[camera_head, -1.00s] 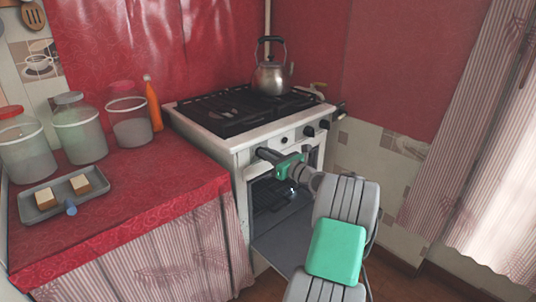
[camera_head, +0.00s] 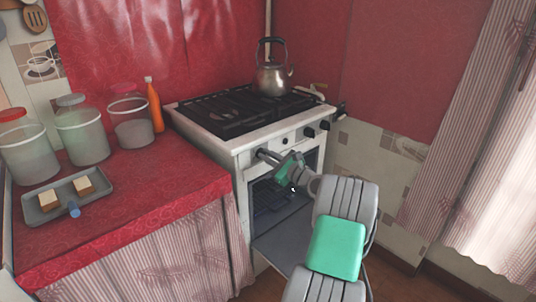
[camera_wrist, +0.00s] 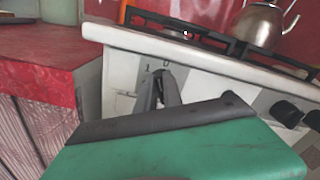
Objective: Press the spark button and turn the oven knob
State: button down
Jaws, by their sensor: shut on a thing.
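The white stove (camera_head: 235,145) stands at the counter's right end, with its control panel facing me. My gripper (camera_head: 262,154) reaches the left end of this panel. In the wrist view its dark fingers (camera_wrist: 158,90) are close together against the panel, below small printed marks. They are shut on the oven knob, which they hide almost fully. Black knobs (camera_head: 309,132) sit further right on the panel; they also show in the wrist view (camera_wrist: 286,113). I cannot make out the spark button for certain.
The oven door (camera_head: 285,243) hangs open below my gripper. A kettle (camera_head: 272,80) stands on the stove top. The red counter (camera_head: 130,195) on the left holds jars, an orange bottle (camera_head: 154,105) and a grey tray (camera_head: 45,216).

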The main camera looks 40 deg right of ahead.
jog(key=shift+d+f+n+b, duration=0.1)
jog(key=shift+f+n+b, duration=0.3)
jog(key=shift+n+b, duration=3.75)
jog(key=shift+d+f+n+b, duration=0.1)
jog(key=shift+f+n+b, duration=0.25)
jog(key=shift+n+b, duration=3.8)
jog(key=shift+d+f+n+b, duration=0.1)
jog(key=shift+f+n+b, duration=0.8)
jog(key=shift+n, duration=6)
jog(key=shift+r+b, duration=0.5)
jog(key=shift+r, duration=0.05)
jog(key=c, duration=1.5)
grip_release()
jog(key=shift+s, duration=0.1)
